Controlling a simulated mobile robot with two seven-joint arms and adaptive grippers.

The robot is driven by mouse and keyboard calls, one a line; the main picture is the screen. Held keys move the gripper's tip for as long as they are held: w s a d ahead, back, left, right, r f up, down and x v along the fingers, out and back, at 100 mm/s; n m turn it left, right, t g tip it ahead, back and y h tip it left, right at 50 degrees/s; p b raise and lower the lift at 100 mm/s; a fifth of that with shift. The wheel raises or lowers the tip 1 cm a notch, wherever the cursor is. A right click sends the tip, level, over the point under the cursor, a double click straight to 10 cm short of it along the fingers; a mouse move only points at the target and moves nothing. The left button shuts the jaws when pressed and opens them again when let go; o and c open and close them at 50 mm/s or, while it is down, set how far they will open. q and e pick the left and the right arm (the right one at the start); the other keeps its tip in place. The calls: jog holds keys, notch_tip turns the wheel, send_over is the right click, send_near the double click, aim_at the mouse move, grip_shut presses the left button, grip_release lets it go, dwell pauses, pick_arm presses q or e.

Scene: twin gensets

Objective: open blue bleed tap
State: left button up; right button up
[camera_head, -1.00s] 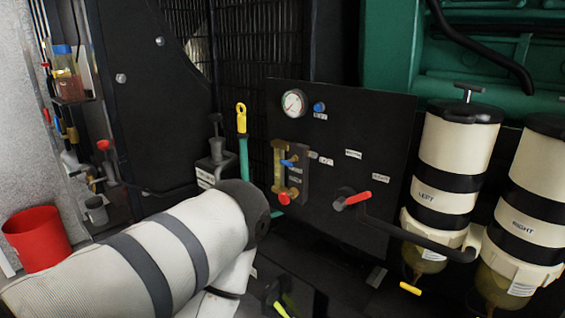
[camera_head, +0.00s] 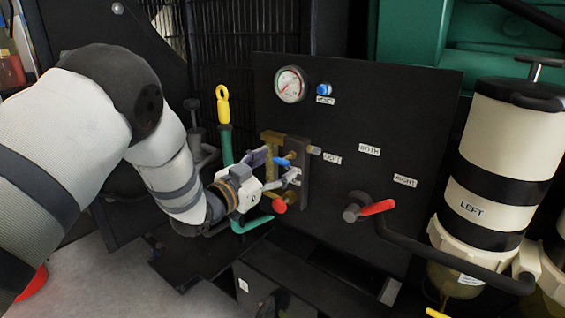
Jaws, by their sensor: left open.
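The blue tap (camera_head: 282,162) is a small blue handle on the brass fitting (camera_head: 270,140) at the left of the black panel. My left gripper (camera_head: 276,169) is open at the panel. One finger shows just left of the blue handle and the other just below and right of it. The handle appears to lie between or just in front of the fingertips; I cannot tell whether they touch it. A red tap (camera_head: 279,206) sits just below the gripper. My right gripper is not in view.
The black panel (camera_head: 420,130) also carries a gauge (camera_head: 290,84), a blue button (camera_head: 324,89) and a red-handled selector lever (camera_head: 377,207). A yellow-ringed dipstick (camera_head: 223,105) stands left of the gripper. A filter labelled LEFT (camera_head: 505,165) stands at the right.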

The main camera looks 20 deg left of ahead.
aim_at(279, 162)
pick_arm(q)
jog(key=x, duration=0.3)
jog(key=shift+f, duration=0.15)
jog(key=shift+w+d, duration=0.15)
jog(key=shift+w, duration=0.4)
jog(key=c, duration=1.1)
